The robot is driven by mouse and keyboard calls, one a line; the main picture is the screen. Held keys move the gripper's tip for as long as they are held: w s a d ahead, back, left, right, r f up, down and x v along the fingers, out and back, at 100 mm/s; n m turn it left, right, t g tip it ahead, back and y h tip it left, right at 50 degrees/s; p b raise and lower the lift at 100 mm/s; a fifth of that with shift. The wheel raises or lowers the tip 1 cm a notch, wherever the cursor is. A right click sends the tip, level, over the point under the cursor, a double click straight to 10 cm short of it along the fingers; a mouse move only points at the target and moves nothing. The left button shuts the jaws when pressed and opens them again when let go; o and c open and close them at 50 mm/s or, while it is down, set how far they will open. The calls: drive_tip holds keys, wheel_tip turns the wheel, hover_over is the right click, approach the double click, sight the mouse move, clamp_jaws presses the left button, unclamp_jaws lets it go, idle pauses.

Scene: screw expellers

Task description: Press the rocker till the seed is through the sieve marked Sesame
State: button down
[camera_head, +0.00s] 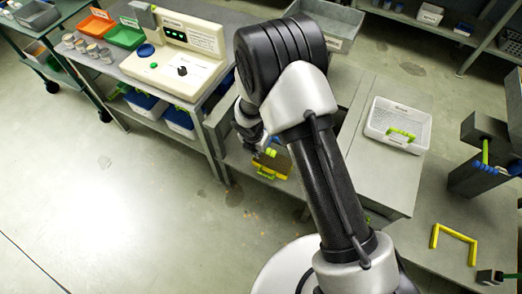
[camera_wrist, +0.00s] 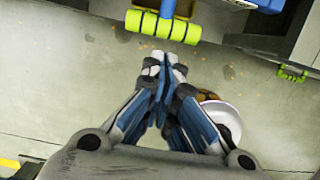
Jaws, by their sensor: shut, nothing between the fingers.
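My gripper (camera_wrist: 163,62) is shut and empty in the wrist view, its fingertips together. Just beyond the tips, apart from them in the picture, is a yellow-green grip (camera_wrist: 163,26) on a blue bar (camera_wrist: 167,7); it may be the rocker. In the head view my gripper is small and partly hidden by my arm, near a brownish box (camera_head: 268,166) with yellow-green parts. A white mesh-bottomed tray (camera_head: 373,128) with a green handle stands on the grey bench to the right; its label is too small to read. I cannot make out any Sesame mark or seed.
A cream control console (camera_head: 180,62) with a black knob stands on the left bench, beside green (camera_head: 124,37) and orange (camera_head: 94,24) trays and several small cups. A yellow bracket (camera_head: 455,231) and a dark stand (camera_head: 478,178) are at right. Left floor is open.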

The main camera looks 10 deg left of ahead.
drive_tip(key=shift+s+p+v, duration=0.15)
drive_tip(key=shift+p+v, duration=0.2)
drive_tip(key=shift+v, duration=0.85)
drive_tip(key=shift+s+p+v, duration=0.1)
drive_tip(key=shift+p+v, duration=0.2)
drive_tip(key=shift+v, duration=0.85)
drive_tip(key=shift+f, duration=0.1)
